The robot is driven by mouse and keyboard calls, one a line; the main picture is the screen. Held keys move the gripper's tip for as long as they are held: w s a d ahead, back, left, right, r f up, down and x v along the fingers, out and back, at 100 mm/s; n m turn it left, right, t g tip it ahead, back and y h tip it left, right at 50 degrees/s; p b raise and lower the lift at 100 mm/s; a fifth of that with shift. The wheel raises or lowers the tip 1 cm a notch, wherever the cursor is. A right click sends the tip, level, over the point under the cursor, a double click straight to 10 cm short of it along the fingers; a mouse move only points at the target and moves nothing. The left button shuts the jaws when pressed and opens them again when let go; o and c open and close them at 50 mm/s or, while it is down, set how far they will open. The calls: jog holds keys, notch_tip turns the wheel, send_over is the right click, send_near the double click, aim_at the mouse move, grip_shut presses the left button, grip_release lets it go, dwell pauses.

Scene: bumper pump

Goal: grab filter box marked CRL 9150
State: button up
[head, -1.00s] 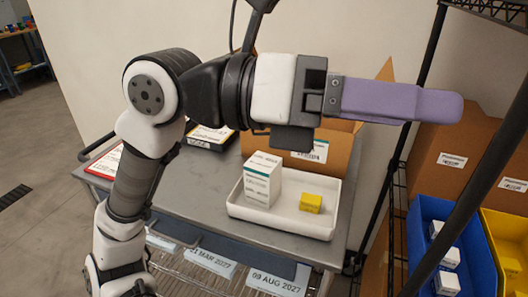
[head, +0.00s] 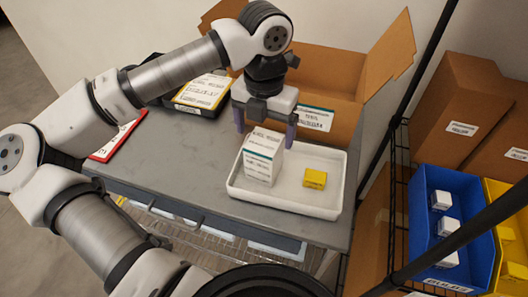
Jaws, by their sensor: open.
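A white filter box (head: 263,157) with a teal band and printed text stands upright at the left side of a white tray (head: 318,208) on the grey cart. The print is too small for me to read surely. My gripper (head: 265,137) points down over the box, with its purple fingers apart, one at the left and one at the right of the box's top. The fingers look open, and I cannot tell whether they touch the box. The box's far upper edge is partly hidden by my gripper.
A small yellow box (head: 315,179) lies in the tray, right of the white box. An open cardboard carton (head: 340,75) stands behind. Blue (head: 420,205) and yellow bins and a black rack post are at right.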

notch_tip(320, 180, down, 3)
jog(key=shift+r, duration=0.15)
jog(key=shift+s+f+p, duration=0.1)
jog(key=shift+f+p, duration=1.25)
jog(key=shift+f, duration=1.25)
jog(key=c, duration=1.4)
